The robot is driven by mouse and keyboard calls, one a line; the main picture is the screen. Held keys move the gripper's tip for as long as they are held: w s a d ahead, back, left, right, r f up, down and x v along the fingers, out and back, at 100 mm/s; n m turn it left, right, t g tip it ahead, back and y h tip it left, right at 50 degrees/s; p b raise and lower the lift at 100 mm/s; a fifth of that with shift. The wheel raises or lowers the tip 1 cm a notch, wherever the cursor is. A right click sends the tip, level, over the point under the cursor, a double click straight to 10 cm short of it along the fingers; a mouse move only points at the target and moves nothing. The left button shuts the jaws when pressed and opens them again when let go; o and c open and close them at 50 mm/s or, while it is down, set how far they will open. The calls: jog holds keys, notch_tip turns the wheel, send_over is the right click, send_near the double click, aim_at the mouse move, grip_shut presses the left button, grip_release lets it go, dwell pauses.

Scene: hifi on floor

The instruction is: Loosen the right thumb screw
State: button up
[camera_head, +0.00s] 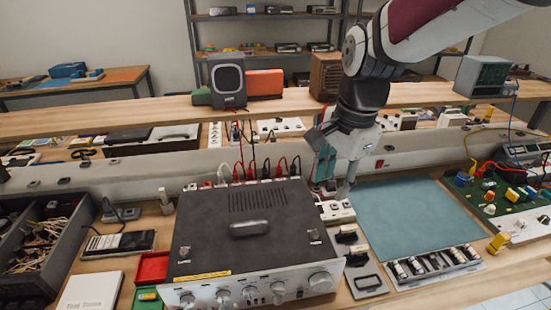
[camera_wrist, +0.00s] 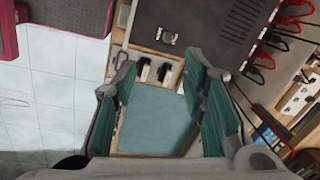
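The hifi amplifier (camera_head: 215,225) has a dark top and a silver front with several knobs. The right thumb screw (camera_head: 313,236) is a small metal piece on the top near its right edge. It also shows in the wrist view (camera_wrist: 168,38), beyond my fingertips. A similar left thumb screw (camera_head: 184,254) sits near the left edge. My gripper (camera_head: 334,188) is above and behind the amplifier's right side, apart from the right screw. In the wrist view my gripper (camera_wrist: 158,75) is open, with nothing between its green-padded fingers.
Red and black cables (camera_head: 265,168) rise behind the amplifier. A blue-green mat (camera_head: 405,215) lies clear to its right. Black-topped pieces (camera_head: 348,236) and a battery tray (camera_head: 435,265) are near the front. A dark handle-like piece (camera_head: 249,228) lies on the amplifier's top.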

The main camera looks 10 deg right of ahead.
aim_at(315, 233)
jog(key=w+f+m, duration=0.1)
jog(key=f+m, duration=0.1)
jog(key=f, duration=0.5)
jog(key=w+f+m+g, duration=0.1)
jog(key=w+f+m, duration=0.1)
jog(key=f, duration=0.5)
jog(key=w+f+m+b, duration=0.1)
jog(key=w+f, duration=0.1)
jog(key=f, duration=0.5)
jog(key=shift+w+m+h, duration=0.2)
jog(key=shift+m+h, duration=0.1)
jog(key=shift+m, duration=0.1)
grip_shut()
